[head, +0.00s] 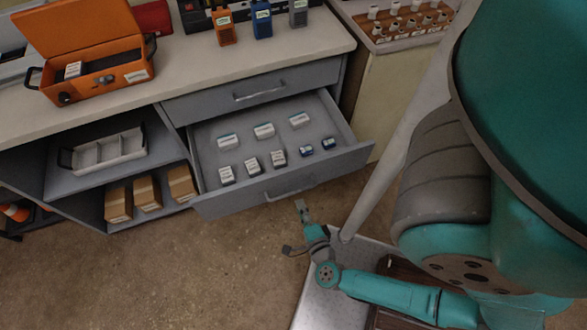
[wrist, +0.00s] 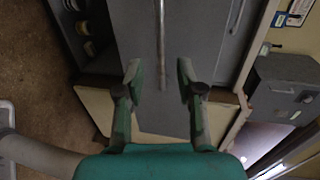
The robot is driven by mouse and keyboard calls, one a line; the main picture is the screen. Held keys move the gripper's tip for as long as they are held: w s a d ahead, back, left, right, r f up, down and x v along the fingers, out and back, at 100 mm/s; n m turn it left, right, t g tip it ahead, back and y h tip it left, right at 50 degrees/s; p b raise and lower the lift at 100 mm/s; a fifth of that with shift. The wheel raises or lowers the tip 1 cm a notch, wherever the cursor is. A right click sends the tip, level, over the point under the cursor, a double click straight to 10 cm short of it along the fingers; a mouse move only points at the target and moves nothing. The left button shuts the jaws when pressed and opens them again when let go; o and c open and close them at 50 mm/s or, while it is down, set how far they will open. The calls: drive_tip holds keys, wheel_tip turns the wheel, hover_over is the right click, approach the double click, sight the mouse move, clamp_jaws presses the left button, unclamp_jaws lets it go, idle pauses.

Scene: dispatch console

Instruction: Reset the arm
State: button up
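My arm reaches across the lower right of the head view, low beside the open drawer. My gripper (head: 297,229) is in front of the drawer's front panel, near its lower right part. In the wrist view my gripper (wrist: 159,72) has its two fingers spread apart with nothing between them. Beyond the fingers are grey panels and a bar handle (wrist: 161,40). I cannot tell whether a finger touches the drawer.
The open drawer (head: 240,136) holds several white boxes and small blue items. An orange case (head: 110,85) stands open on the counter (head: 185,80), with handheld radios behind. Boxes (head: 148,193) and a white tray (head: 110,150) sit on shelves. Floor (head: 180,275) at lower left is clear.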

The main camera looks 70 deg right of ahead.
drive_tip(key=s+a+r+n+t+y, duration=0.2)
drive_tip(key=a+r+n+y, duration=0.4)
drive_tip(key=r+n, duration=0.6)
drive_tip(key=s+a+r+n+t+y, duration=0.2)
drive_tip(key=s+a+r+n+y, duration=0.2)
drive_tip(key=a+r+n, duration=0.6)
wheel_tip(320, 180, up, 3)
drive_tip(key=n+y, duration=0.1)
drive_tip(key=n, duration=0.4)
drive_tip(key=shift+s+a+n+t+y, duration=0.15)
drive_tip(key=shift+a+n+t+y, duration=0.15)
drive_tip(key=shift+a+n+y, duration=0.1)
